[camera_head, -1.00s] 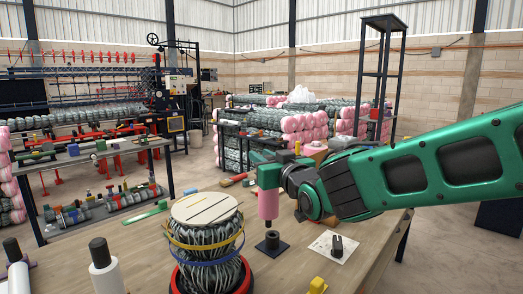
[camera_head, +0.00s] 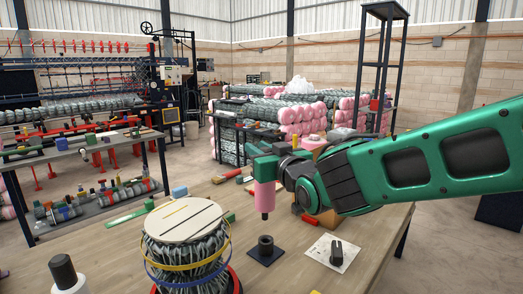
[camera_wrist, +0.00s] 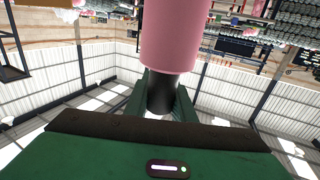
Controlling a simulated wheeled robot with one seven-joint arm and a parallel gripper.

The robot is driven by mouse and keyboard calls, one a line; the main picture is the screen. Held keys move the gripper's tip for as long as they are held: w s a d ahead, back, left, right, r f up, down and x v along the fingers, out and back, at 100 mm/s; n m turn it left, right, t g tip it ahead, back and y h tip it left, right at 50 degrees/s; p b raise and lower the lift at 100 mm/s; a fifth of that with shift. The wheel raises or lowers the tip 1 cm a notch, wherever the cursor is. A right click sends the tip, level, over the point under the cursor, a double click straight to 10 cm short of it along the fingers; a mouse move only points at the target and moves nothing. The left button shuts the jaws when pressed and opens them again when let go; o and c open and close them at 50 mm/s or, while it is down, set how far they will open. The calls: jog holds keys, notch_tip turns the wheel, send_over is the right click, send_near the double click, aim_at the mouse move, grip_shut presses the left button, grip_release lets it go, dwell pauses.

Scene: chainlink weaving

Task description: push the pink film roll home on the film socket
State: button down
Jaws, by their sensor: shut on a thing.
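The pink film roll (camera_head: 264,197) hangs upright below my gripper (camera_head: 266,160) in the head view, its short black core end sticking out underneath. The film socket (camera_head: 265,248) is a black ring-topped post on a square black base on the bench. The roll's lower end appears above the socket, with a visible gap; depth alignment is unclear. In the wrist view my gripper (camera_wrist: 163,108) is shut on the black upper core of the roll (camera_wrist: 176,35). The roll covers the socket in that view.
A wire-mesh bundle (camera_head: 187,262) with a round pale lid (camera_head: 188,219) stands left of the socket. A white card with a black knob (camera_head: 336,251) lies to its right. A black-capped white cylinder (camera_head: 66,275) stands at lower left. Bench surface around the socket is clear.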

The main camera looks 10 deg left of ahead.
notch_tip(320, 180, down, 5)
jog(key=shift+w+d+f, duration=0.1)
jog(key=shift+w+d, duration=0.05)
dwell(0.4)
jog(key=shift+f, duration=2.7)
jog(key=c, duration=1.4)
grip_release()
jog(key=shift+c, duration=0.2)
